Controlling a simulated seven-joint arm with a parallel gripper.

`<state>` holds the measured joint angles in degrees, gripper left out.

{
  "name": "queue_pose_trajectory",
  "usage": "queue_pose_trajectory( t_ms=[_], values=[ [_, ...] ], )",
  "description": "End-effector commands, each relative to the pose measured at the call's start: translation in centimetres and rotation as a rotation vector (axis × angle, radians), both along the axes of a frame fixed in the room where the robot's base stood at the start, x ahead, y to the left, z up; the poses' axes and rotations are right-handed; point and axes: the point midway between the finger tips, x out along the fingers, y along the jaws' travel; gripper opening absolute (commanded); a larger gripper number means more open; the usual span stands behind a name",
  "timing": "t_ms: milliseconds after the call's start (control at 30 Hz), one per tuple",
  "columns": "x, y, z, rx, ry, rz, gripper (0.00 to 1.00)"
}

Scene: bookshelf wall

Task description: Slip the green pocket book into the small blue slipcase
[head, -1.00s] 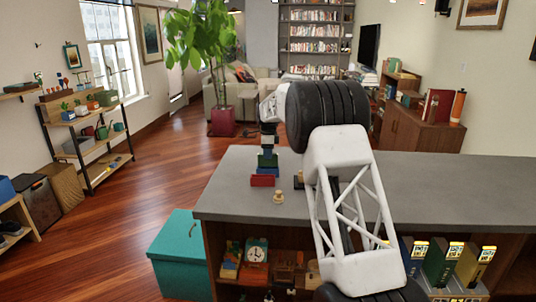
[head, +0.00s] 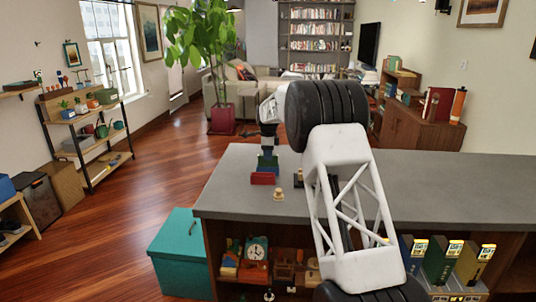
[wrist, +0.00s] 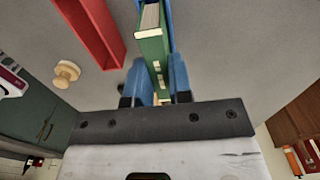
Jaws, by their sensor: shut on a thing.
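The green pocket book (wrist: 150,48) is held between the blue fingers of my gripper (wrist: 158,82) in the wrist view. Its far end lies between the walls of the small blue slipcase (wrist: 170,14), which shows at the top edge of the picture. I cannot tell how deep the book sits in it. In the head view my gripper (head: 268,151) points down over the counter, with the book (head: 267,159) just under it and blue (head: 268,168) below that. The slipcase's lower part is hidden behind a red case.
The open red case (head: 262,179) stands in front of the slipcase and shows at upper left in the wrist view (wrist: 98,30). A small wooden knob-like piece (head: 278,195) stands nearby. The grey counter (head: 235,205) is clear to the left.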

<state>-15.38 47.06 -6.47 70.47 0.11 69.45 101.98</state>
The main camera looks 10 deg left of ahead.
Motion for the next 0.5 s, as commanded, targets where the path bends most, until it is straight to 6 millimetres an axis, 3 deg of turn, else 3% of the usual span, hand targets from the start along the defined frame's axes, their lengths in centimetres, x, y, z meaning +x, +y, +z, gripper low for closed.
queue_pose_trajectory(
  t_ms=[500],
  values=[
    [0.0, 0.0, -1.1, 0.000, 0.000, 0.000, 0.00]
  ],
)
